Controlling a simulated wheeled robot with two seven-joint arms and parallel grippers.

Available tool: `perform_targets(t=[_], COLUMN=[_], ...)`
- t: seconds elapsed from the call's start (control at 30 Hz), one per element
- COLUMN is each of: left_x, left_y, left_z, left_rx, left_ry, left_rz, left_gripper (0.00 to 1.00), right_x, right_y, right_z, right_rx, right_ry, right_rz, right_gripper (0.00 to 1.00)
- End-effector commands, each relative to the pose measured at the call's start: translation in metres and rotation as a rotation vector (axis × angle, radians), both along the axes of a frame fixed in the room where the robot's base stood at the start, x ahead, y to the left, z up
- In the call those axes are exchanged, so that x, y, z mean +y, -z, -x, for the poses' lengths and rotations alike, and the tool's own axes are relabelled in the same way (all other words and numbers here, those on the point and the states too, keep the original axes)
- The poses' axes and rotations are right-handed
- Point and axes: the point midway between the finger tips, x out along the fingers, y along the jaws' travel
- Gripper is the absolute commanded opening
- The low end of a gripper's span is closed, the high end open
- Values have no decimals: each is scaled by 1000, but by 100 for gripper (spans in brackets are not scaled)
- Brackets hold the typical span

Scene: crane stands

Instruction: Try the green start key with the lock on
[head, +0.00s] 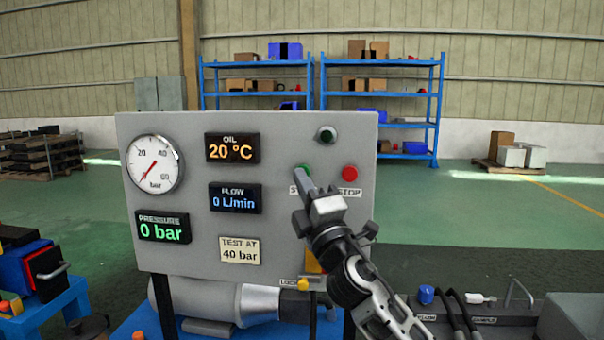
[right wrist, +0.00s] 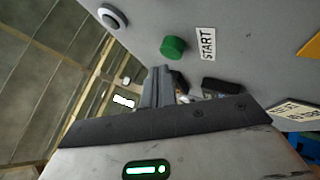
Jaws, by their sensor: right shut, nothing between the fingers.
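The green start key (head: 302,169) is a round button on the grey panel (head: 185,270), above a START label that my gripper partly covers. It also shows in the right wrist view (right wrist: 173,47) beside its START label (right wrist: 206,43). My right gripper (head: 305,182) is shut and empty, its fingertips right by the green key; in the right wrist view the tips (right wrist: 160,72) end just short of it, and I cannot tell whether they touch. My left gripper is out of view.
A red STOP button (head: 349,173) is right of the green key. A dark lamp (head: 327,134) is above them. The gauge (head: 155,164) sits near zero; the pressure display (head: 163,228) reads 0 bar and the flow display (head: 235,198) 0 L/min. A card (head: 239,250) says TEST AT 40 bar.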

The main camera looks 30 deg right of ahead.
Motion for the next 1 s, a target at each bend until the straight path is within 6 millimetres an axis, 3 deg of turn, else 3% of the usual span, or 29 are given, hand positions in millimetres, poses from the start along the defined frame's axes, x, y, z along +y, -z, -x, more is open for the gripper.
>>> perform_targets(t=[1.0], left_x=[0], left_y=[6], left_z=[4], left_rx=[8], left_ry=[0], left_rz=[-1], left_gripper=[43], right_x=[-7], right_y=[0], right_z=[-9], right_rx=[0], right_ry=[0], right_rz=[0], right_gripper=[0])
